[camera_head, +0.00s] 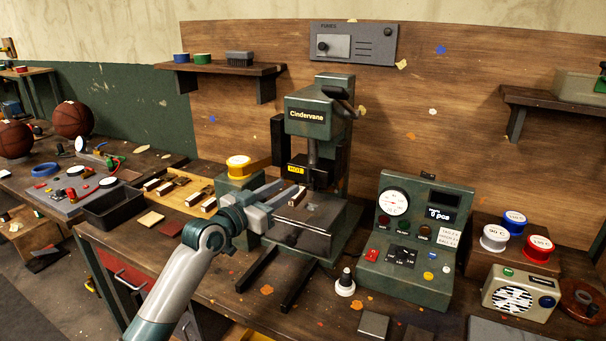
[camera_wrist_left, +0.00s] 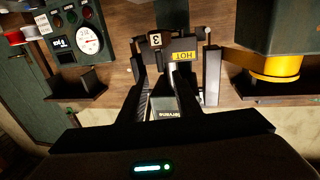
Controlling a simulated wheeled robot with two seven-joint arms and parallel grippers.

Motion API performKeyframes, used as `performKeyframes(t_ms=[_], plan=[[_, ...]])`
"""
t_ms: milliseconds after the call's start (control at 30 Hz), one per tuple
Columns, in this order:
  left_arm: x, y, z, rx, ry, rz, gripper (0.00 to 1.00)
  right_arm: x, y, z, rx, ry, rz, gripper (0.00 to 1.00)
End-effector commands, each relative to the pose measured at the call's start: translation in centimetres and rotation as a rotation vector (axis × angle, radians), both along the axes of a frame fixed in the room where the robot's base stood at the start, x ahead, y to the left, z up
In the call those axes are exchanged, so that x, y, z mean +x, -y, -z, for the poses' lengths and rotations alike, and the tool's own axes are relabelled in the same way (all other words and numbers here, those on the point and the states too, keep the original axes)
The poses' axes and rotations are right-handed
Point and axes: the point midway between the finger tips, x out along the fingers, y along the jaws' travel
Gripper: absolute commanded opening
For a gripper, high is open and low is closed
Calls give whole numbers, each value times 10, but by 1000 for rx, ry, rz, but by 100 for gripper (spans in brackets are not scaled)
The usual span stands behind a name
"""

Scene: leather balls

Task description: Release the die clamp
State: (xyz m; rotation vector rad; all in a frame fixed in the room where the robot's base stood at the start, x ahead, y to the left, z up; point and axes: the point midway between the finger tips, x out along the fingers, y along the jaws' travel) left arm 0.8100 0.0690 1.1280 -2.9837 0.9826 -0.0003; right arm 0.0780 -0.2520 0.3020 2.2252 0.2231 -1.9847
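The green Cindervane press (camera_head: 320,110) stands on the bench, with a yellow HOT label (camera_head: 296,169) on its dark head. The label shows upside down in the left wrist view (camera_wrist_left: 184,56). Beside it there is a small block marked 3 (camera_wrist_left: 155,40). I cannot clearly single out the die clamp; it may be among the dark parts near this block. My left gripper (camera_head: 294,194) is at the press's front left, just below the HOT head and above the metal bed (camera_head: 312,219). Its fingers look apart, with nothing visible held. My right gripper is not in view.
A green control box (camera_head: 418,240) with a gauge stands right of the press. A yellow-topped roll (camera_head: 239,166) sits on a green block at the left. Coloured spools (camera_head: 495,238) and a radio (camera_head: 520,292) are farther right.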

Motion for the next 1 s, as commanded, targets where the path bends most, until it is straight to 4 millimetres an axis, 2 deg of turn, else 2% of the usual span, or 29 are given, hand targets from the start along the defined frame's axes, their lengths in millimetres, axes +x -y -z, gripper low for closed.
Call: performKeyframes(t_ms=[33, 133, 500, 700, 1000], plan=[[8, 6, -3, -2, -2, 0, 30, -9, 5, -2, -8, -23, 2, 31], [21, 15, -2, -2, -1, 0, 30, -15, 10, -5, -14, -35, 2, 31], [60, 44, -1, 0, -1, 1, 30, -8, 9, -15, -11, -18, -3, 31], [69, 51, -1, 0, 0, 0, 30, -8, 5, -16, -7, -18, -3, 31], [71, 52, 0, 0, 0, 0, 30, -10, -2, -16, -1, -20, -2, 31]])
